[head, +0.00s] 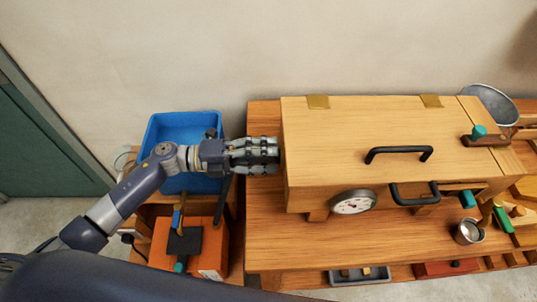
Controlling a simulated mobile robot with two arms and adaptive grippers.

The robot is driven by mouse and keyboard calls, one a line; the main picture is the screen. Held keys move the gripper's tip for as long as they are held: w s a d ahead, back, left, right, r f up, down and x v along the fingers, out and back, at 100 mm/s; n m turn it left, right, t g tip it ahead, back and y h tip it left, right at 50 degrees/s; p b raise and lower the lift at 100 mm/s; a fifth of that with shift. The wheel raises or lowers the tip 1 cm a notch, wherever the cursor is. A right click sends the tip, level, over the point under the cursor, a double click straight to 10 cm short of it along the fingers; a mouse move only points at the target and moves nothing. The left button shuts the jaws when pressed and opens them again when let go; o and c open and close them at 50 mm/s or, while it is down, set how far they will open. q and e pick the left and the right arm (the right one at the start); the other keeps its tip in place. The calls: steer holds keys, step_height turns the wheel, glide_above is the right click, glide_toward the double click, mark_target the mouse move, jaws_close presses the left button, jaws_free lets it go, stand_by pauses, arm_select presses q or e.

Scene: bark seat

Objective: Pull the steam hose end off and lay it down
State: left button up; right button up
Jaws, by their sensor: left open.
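My left gripper (268,155) reaches in from the left and is open. Its fingers point right, at the left end of the long wooden box (340,128). The steam hose end cannot be made out; the gripper covers the place where the fingers meet the box end. A dark strip (223,200) runs down from below the gripper beside the bench's left edge; I cannot tell whether it is the hose. The box has black handles, brass hinges and a round dial (354,202) on its front. My right gripper is not in view.
The box stands on a wooden bench (300,250). A blue bin (165,128) is behind my left wrist. An orange unit with a black top (187,243) stands at lower left. A metal cup (468,232) and bucket (490,103) are at right. The bench front-left is clear.

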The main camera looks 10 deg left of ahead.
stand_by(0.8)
arm_select(q)
jaws_close()
steer(key=s+a+b, duration=0.1)
steer(key=a+b, duration=0.1)
steer(key=a, duration=0.4)
stand_by(1.1)
steer(key=shift+s, duration=0.1)
